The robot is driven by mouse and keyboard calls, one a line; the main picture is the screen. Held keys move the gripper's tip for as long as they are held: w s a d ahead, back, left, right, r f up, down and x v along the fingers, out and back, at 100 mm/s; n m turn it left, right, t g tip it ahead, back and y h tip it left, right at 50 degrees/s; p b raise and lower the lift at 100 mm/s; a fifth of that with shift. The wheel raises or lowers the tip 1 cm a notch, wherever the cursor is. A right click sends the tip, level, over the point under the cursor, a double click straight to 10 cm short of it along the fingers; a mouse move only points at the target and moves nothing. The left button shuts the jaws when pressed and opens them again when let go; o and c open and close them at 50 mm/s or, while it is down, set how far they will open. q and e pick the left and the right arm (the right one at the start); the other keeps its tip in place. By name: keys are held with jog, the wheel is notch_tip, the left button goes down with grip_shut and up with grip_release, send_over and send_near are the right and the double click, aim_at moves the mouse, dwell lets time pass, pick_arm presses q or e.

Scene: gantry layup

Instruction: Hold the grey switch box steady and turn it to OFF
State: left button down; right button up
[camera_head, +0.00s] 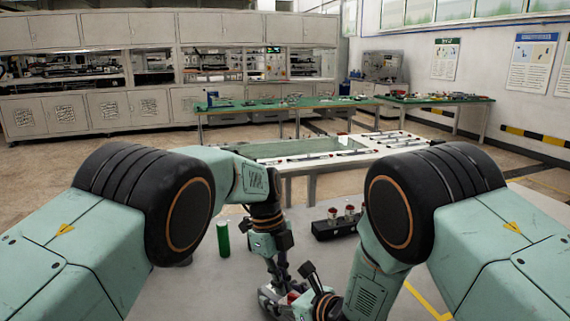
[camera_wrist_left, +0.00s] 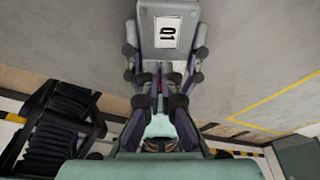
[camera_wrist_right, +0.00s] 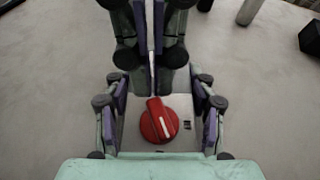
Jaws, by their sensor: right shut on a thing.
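The grey switch box (camera_wrist_right: 183,105) shows in the right wrist view with a round red knob (camera_wrist_right: 158,122) on its face. The knob's white line runs nearly along the picture's vertical. My right gripper (camera_wrist_right: 160,98) has its fingers on both sides of the box and is shut on it. In the head view the right gripper (camera_head: 300,292) is low in the middle. My left gripper (camera_wrist_left: 163,75) has its fingers close together, just beyond the knob; whether they touch it is unclear. A grey face with a black-and-white label (camera_wrist_left: 168,32) shows in the left wrist view.
A green cylinder (camera_head: 223,239) stands on the grey surface to the left. A black block with red-topped parts (camera_head: 337,222) lies behind the grippers. A frame table (camera_head: 330,150) and green-topped benches (camera_head: 270,105) stand further back. Both arms crowd the front.

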pick_arm(q)
jog(key=shift+s+a, duration=0.1)
jog(key=shift+s, duration=0.35)
dwell(0.4)
jog(key=shift+w+a, duration=0.2)
jog(key=shift+a, duration=0.15)
jog(key=s+d+v, duration=0.1)
jog(key=v, duration=0.4)
jog(key=shift+w+r, duration=0.15)
jog(key=shift+r, duration=0.4)
jog(key=shift+a, duration=0.1)
jog(key=shift+w+d+f, duration=0.2)
jog(key=shift+d+f, duration=0.25)
jog(key=shift+f, duration=0.25)
jog(key=shift+w+d+f, duration=0.2)
jog(key=shift+w+f, duration=0.05)
jog(key=shift+f, duration=0.55)
jog(key=shift+w+d+f, duration=0.2)
jog(key=shift+f, duration=0.55)
jog(key=shift+w+d+f, duration=0.2)
jog(key=shift+w+f, duration=0.05)
jog(key=shift+f, duration=0.55)
